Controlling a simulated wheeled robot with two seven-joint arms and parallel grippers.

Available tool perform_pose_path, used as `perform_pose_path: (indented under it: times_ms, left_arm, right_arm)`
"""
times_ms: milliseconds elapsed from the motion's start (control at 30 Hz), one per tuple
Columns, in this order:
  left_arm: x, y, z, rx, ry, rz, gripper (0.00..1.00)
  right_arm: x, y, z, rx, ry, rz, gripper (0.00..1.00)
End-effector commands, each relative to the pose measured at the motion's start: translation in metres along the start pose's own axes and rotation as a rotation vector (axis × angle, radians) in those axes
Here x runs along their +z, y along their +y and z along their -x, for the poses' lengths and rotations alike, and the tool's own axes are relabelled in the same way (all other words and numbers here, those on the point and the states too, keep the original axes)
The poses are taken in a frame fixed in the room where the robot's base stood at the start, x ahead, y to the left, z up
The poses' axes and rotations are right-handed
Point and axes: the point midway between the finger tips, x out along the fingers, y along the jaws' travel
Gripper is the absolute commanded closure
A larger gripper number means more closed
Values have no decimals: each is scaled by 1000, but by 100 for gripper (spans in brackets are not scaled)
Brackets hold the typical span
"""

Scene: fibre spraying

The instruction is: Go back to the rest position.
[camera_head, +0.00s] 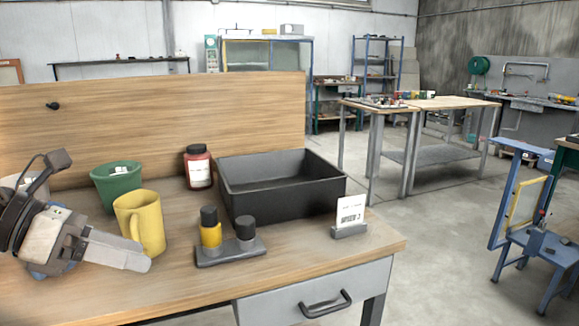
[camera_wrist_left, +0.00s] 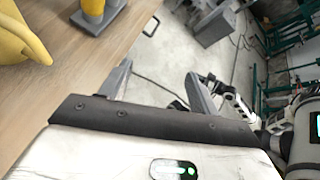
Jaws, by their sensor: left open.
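My left gripper (camera_head: 125,255) is over the left front of the wooden table (camera_head: 190,290), in front of a yellow mug (camera_head: 147,222). In the left wrist view its two fingers (camera_wrist_left: 158,88) stand well apart with nothing between them. The yellow mug shows at the upper left of that view (camera_wrist_left: 22,38), beside the gripper and apart from it. My right gripper is not clearly in view; part of a white and black arm shows at the right of the wrist view.
On the table are a green pot (camera_head: 117,186), a red bottle (camera_head: 199,167), a black bin (camera_head: 280,192), a holder with two small bottles (camera_head: 230,250) and a white card on a stand (camera_head: 350,218). Open floor (camera_head: 440,260) lies right of the table.

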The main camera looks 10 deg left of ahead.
Motion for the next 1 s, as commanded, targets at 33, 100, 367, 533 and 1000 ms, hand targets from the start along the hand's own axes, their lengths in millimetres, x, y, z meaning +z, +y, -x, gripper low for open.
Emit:
perform_pose_path:
  times_ms: [33, 100, 367, 533, 1000]
  left_arm:
    - [-1, -3, -13, -40, -28, 58, 38]
    - [-1, -5, -30, -86, -71, 144, 38]
    - [-14, -16, -110, -301, -296, 757, 38]
    - [-44, -14, -154, -392, -447, 1332, 38]
    - [-219, -36, -221, -266, -791, 2894, 38]
  right_arm:
    - [-2, 0, 1, 1, 1, 1, 100]
    - [-2, 0, 1, 2, -2, 2, 100]
    - [-2, 0, 6, 6, -19, 7, 100]
    - [3, 0, 8, 10, -38, 10, 100]
    - [-1, 1, 11, 17, -54, 26, 100]
